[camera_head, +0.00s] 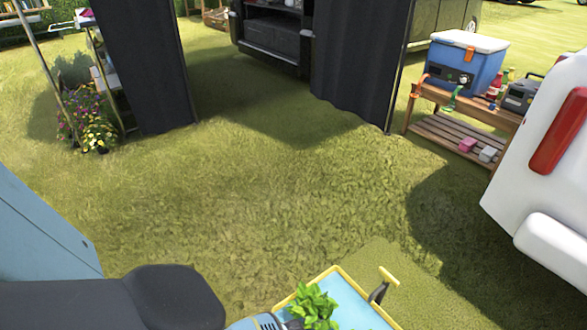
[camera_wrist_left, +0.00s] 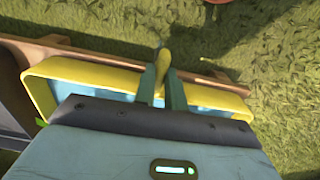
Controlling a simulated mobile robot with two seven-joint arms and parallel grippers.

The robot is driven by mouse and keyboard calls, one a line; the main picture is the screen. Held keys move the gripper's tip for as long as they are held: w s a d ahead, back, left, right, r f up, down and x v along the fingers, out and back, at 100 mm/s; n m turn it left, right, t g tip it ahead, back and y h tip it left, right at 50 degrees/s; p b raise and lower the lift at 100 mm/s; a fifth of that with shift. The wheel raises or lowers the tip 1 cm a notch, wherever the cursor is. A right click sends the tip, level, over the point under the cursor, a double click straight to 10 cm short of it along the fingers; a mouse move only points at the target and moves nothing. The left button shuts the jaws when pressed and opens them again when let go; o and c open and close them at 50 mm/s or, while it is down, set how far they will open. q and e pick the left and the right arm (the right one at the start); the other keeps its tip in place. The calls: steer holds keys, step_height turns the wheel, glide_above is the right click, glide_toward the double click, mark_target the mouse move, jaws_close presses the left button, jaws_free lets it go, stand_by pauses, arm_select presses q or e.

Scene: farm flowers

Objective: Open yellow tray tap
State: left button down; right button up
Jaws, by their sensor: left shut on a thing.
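The yellow-rimmed tray (camera_head: 340,271) with a light blue inside is at the bottom of the head view; its rim also crosses the left wrist view (camera_wrist_left: 90,76). In the left wrist view the two green fingers of my left gripper (camera_wrist_left: 160,80) reach over the rim and are shut on the yellow tap (camera_wrist_left: 163,58), whose tip shows just beyond them. In the head view a yellow handle (camera_head: 388,277) on a dark stem stands at the tray's right side. My left arm comes in at the bottom left; its fingertips are not visible there. My right gripper is not in view.
A leafy green plant (camera_head: 311,304) shows at the tray. A wooden table (camera_head: 430,92) with a blue cooler (camera_head: 467,66) stands at the upper right, beside a white vehicle (camera_head: 545,160). Dark curtains (camera_head: 145,60) and potted flowers (camera_head: 90,120) stand at the back. The grass between is clear.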

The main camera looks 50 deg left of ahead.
arm_select(q)
steer(key=shift+w, duration=0.1)
steer(key=c, duration=1.5)
jaws_free()
steer(key=shift+o, duration=0.2)
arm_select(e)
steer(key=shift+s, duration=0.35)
arm_select(q)
steer(key=shift+r, duration=0.15)
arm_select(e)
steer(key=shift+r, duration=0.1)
